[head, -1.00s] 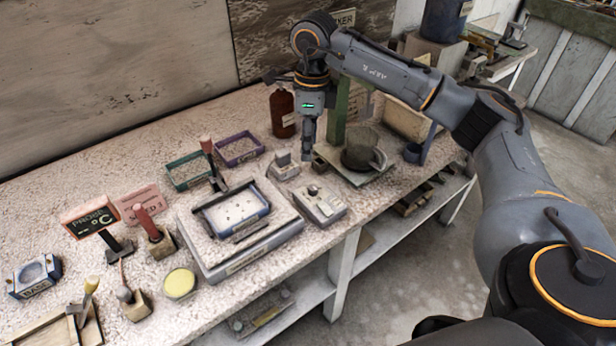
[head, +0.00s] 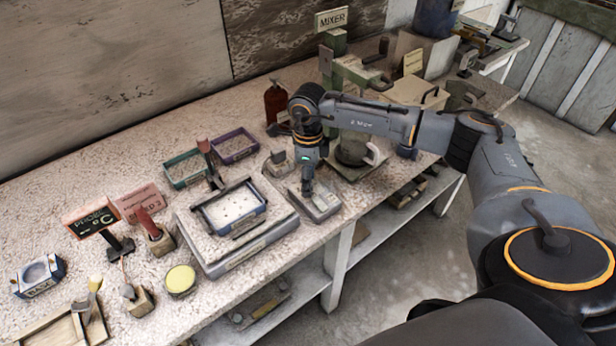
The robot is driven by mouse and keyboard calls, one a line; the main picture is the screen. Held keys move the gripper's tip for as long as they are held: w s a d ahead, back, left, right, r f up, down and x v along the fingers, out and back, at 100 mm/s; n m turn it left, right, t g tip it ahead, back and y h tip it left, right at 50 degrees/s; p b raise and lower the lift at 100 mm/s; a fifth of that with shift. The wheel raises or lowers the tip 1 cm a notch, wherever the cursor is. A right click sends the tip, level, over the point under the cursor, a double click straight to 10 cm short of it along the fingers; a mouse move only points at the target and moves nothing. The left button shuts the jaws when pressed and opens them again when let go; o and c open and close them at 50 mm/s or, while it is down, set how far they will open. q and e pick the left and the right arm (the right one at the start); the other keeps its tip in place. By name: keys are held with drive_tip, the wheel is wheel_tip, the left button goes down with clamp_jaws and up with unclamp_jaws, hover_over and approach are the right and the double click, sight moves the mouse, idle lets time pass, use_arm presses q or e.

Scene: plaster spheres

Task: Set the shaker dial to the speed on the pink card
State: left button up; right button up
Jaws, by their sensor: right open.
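The pink card (head: 138,204) stands at the left behind the bench tools; its small lettering seems to end in "SPEED 3". The shaker (head: 240,249) is a flat grey platform with a blue-edged tray on top. At its right is a small grey control box (head: 325,207), whose knob showed a second ago. My right gripper (head: 308,190) points straight down over this box and hides the knob. Its jaws are open; I cannot tell whether they touch the knob or are around it. My left gripper is out of view.
The mixer (head: 352,150) with its cup stands close behind my right wrist. A small grey block (head: 279,164), a brown bottle (head: 277,104), and green (head: 186,171) and purple (head: 233,147) trays are nearby. The bench's front edge is close to the box.

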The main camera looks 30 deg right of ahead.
clamp_jaws()
